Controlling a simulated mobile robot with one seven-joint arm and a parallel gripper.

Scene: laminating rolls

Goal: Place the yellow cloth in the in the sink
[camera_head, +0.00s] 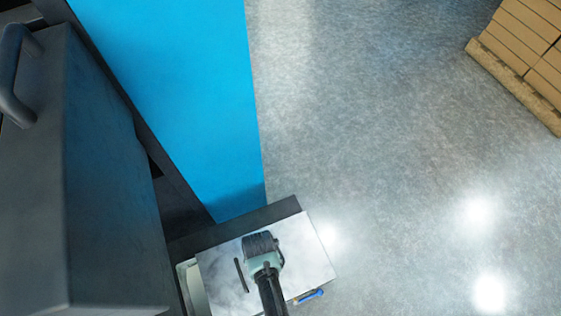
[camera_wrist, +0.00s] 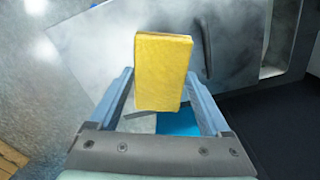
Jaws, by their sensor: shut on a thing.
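The yellow cloth (camera_wrist: 163,72) is a folded, flat-looking yellow block in the wrist view. It sits between the two fingers of my gripper (camera_wrist: 162,84), which is shut on it. It stands out above a smeared white-grey surface. In the head view my gripper (camera_head: 262,243) is over that white-grey top (camera_head: 308,262), and the cloth is hidden there. No sink can be made out for certain. A pale, narrow, rounded-edged part (camera_head: 192,287) shows at the left of the top, and a grey recessed part (camera_wrist: 285,38) shows at the right in the wrist view.
A dark grey machine housing (camera_head: 85,190) with a handle (camera_head: 12,75) fills the left. A tall blue panel (camera_head: 185,85) stands behind. Stacked boxes (camera_head: 525,45) are at far right; the floor between is clear.

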